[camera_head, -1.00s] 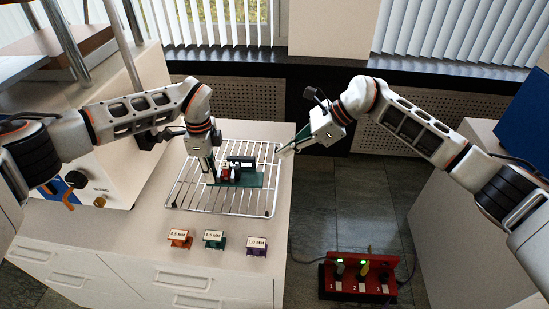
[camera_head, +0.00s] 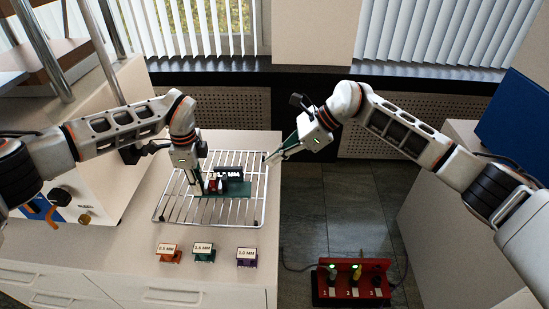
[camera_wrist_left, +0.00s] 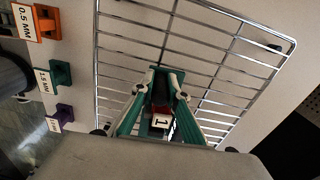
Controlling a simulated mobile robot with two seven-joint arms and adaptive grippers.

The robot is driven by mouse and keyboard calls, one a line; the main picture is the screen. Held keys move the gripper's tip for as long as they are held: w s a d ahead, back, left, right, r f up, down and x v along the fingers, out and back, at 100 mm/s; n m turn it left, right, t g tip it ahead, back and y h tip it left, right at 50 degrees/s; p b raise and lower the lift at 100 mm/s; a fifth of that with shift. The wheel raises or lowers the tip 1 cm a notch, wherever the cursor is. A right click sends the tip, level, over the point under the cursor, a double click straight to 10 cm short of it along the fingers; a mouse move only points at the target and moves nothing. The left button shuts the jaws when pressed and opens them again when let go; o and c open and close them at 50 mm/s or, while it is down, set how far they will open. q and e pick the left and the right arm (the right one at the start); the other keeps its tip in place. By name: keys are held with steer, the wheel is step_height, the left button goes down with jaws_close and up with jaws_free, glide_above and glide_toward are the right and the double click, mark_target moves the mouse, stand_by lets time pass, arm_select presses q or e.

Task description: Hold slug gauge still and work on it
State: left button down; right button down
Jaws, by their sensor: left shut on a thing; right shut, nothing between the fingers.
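The slug gauge (camera_head: 236,188), a green base with black and red parts, lies on the wire rack (camera_head: 172,213) on the bench. In the left wrist view its red part with a white "1" label (camera_wrist_left: 160,122) shows between the fingers. My left gripper (camera_head: 196,189) points down at the gauge's left end and is shut on it; the fingers hide part of it. My right gripper (camera_head: 271,158) is shut and empty, in the air by the rack's right edge, apart from the gauge.
Orange (camera_head: 169,254), green (camera_head: 204,252) and purple (camera_head: 247,257) labelled blocks stand on the bench in front of the rack. A red box (camera_head: 350,283) with lit sockets stands lower right. The bench's right edge drops to open floor.

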arm_select(q)
steer(key=c, duration=1.9)
jaws_free()
